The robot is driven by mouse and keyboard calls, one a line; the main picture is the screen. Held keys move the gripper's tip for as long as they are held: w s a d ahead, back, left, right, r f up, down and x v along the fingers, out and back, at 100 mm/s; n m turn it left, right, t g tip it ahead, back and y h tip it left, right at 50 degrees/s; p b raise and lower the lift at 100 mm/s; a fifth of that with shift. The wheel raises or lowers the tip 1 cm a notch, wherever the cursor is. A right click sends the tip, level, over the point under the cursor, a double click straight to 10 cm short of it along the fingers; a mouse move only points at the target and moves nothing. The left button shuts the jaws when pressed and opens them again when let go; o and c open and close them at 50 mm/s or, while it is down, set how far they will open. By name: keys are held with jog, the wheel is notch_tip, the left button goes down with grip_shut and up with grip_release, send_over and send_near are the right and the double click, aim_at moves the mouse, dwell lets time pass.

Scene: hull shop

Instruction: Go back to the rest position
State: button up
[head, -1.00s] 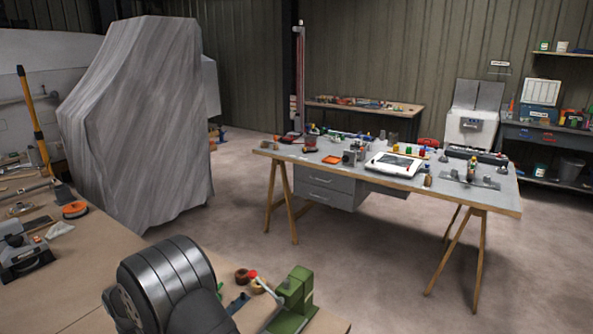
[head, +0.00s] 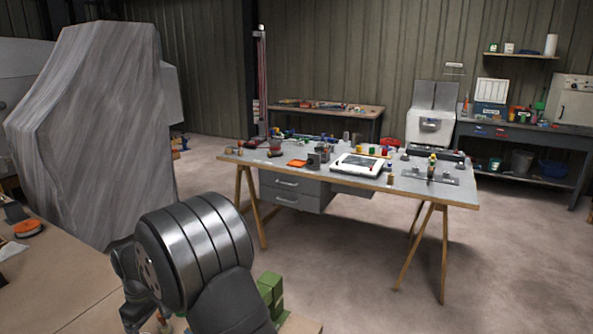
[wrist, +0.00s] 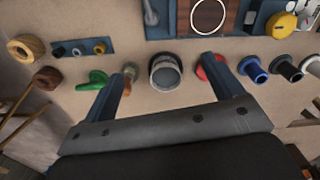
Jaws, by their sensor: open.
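My gripper (wrist: 161,66) shows in the wrist view with its two dark fingers spread wide and nothing held between them. It hangs above a light wooden bench top (wrist: 140,27). A round dark cup-like part (wrist: 165,72) lies below, seen in the gap between the fingers. A green part (wrist: 92,80) shows beside the left finger, and a red round part (wrist: 212,68) is partly hidden by the right finger. In the head view my arm's rounded metal joint fills the lower left; the gripper itself does not show there.
Wooden rings (wrist: 28,47), a small blue holder with pegs (wrist: 80,49), a blue cylinder (wrist: 252,70) and a yellow roll (wrist: 281,25) lie around the gripper. A trestle table (head: 455,195) stands beyond open floor (head: 345,270). A grey draped shape (head: 90,140) stands at left.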

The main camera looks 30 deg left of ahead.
jog(key=w+d+r, duration=0.1)
jog(key=w+r, duration=0.2)
jog(key=w, duration=0.4)
jog(key=s+a+f, duration=0.6)
jog(key=s+a, duration=0.1)
jog(key=shift+a+f, duration=0.15)
jog(key=shift+f, duration=0.1)
jog(key=f, duration=0.3)
jog(key=shift+s+a+f, duration=0.1)
jog(key=shift+s+a, duration=0.2)
jog(key=shift+a, duration=0.05)
jog(key=shift+f, duration=0.65)
jog(key=o, duration=0.3)
